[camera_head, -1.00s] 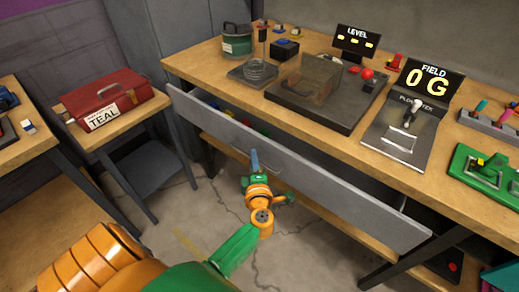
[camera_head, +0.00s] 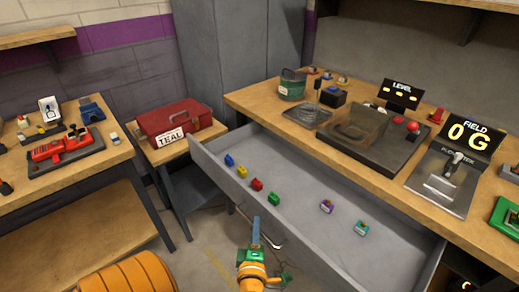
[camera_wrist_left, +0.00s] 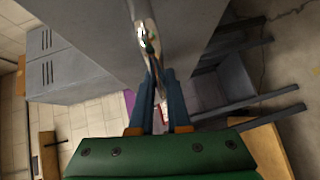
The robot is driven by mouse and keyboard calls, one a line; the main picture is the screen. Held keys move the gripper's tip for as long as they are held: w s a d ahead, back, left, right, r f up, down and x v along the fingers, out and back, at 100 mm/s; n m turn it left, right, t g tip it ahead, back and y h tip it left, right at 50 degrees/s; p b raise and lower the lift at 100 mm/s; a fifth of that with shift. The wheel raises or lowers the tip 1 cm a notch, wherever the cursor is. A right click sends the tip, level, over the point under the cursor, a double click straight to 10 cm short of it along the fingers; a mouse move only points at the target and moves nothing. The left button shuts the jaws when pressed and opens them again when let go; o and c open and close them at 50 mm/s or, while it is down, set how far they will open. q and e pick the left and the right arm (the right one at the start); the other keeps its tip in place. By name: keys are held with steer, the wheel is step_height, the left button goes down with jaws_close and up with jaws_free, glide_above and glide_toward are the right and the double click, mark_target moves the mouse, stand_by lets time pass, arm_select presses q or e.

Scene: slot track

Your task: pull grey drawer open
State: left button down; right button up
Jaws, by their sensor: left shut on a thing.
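The grey drawer (camera_head: 300,236) stands well open under the wooden workbench, its front panel towards me. Inside lie several small blocks: blue (camera_head: 229,160), yellow (camera_head: 242,172), red (camera_head: 257,185), green (camera_head: 273,199), purple-and-white (camera_head: 326,206) and green-and-white (camera_head: 362,228). My left gripper (camera_head: 257,232) is at the outer face of the drawer front. In the left wrist view its blue fingers (camera_wrist_left: 160,95) are shut on the shiny metal drawer handle (camera_wrist_left: 146,40). The fingertips partly hide the handle. My right gripper is not in view.
A red TEAL toolbox (camera_head: 175,122) stands on a small table left of the drawer. A side bench (camera_head: 100,158) stands further left.

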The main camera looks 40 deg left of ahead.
arm_select(q)
steer(key=shift+s, duration=0.2)
steer(key=c, duration=0.9)
jaws_free()
steer(key=v, duration=0.7)
